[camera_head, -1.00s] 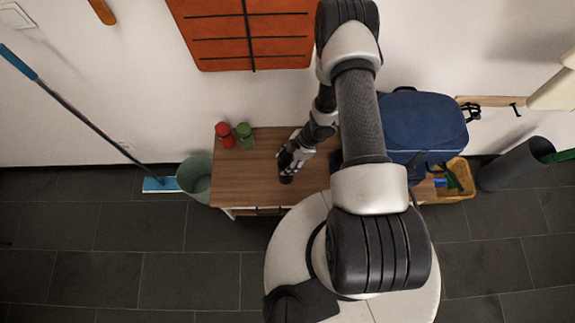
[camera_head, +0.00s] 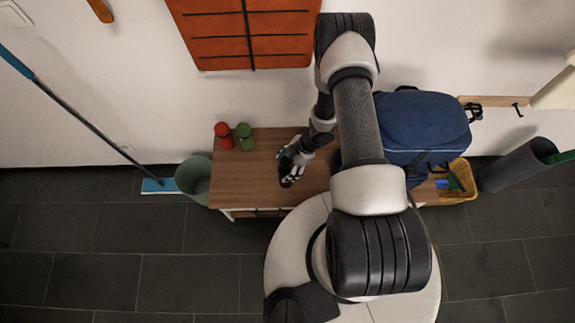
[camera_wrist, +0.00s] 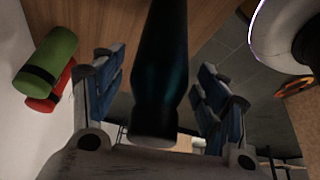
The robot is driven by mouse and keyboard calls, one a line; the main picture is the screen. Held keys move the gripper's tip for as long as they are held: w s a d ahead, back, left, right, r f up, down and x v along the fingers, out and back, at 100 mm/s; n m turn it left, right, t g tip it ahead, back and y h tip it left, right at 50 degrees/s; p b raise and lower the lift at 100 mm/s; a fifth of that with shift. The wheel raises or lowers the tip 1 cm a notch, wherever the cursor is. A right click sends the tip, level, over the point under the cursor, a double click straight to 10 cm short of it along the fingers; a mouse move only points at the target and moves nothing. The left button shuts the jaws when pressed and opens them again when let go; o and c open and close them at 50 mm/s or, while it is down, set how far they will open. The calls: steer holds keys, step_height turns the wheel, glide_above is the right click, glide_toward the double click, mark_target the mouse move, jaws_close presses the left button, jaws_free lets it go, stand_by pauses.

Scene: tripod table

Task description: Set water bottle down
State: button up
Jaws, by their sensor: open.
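The water bottle (camera_wrist: 163,85) is dark with a teal tint and stands out between my fingers in the wrist view. In the head view its dark end (camera_head: 286,183) shows just below my gripper (camera_head: 292,163), over the wooden table (camera_head: 243,180). My gripper (camera_wrist: 160,72) is open, with one blue-padded finger on each side of the bottle and a gap visible on both sides. The bottle's contact with the table top is not clearly visible.
A red container (camera_head: 222,131) and a green container (camera_head: 244,134) stand at the table's back left. A blue bag (camera_head: 422,122) is at the right, beside a yellow basket (camera_head: 462,180). A green bucket (camera_head: 194,178) stands left of the table. The table's left front is clear.

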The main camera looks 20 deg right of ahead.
steer(key=shift+r, duration=0.25)
steer(key=p+v, duration=0.4)
steer(key=v, duration=0.7)
steer(key=shift+d+r+p, duration=0.15)
steer(key=shift+r+p, duration=0.2)
steer(key=shift+r, duration=0.05)
steer(key=shift+s, duration=0.1)
